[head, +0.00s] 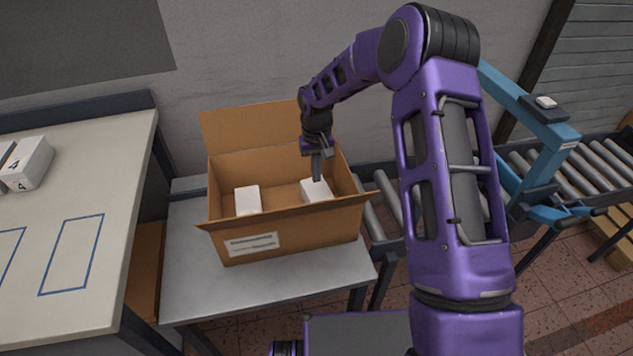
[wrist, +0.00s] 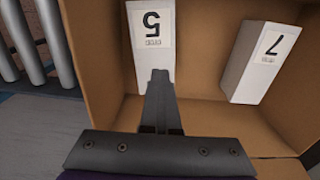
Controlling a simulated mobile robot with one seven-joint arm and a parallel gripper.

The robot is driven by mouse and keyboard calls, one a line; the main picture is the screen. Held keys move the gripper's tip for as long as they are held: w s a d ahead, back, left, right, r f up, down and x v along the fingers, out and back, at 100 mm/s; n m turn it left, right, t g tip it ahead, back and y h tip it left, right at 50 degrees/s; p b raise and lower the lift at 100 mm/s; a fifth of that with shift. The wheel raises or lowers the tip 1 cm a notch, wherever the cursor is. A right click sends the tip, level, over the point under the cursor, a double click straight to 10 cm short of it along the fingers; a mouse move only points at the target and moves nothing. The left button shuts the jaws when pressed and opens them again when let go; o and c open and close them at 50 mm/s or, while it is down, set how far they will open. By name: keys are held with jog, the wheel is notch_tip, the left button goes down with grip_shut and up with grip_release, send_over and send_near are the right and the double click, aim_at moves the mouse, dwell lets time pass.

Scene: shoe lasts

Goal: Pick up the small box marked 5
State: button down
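The small white box marked 5 (wrist: 152,28) stands in the open cardboard carton; its label shows upside down in the wrist view. In the head view it is the white box on the right (head: 317,193), with its lower part hidden by the carton's front wall. My gripper (head: 317,178) reaches down into the carton with its fingertips at this box's top. In the wrist view my gripper (wrist: 160,75) overlaps the box's near end. The fingers line up as one narrow shape, so their gap is hidden, and contact with the box is unclear.
The cardboard carton (head: 290,234) has raised walls and open flaps, and stands on a grey table (head: 245,290). A white box marked 7 (wrist: 262,62) stands inside, apart from box 5. A roller conveyor (head: 380,200) lies right; a workbench (head: 110,160) with a box marked 4 (head: 28,163) lies left.

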jog(key=shift+a+r, duration=0.1)
jog(key=shift+r, duration=0.1)
jog(key=shift+c, duration=1.6)
grip_release()
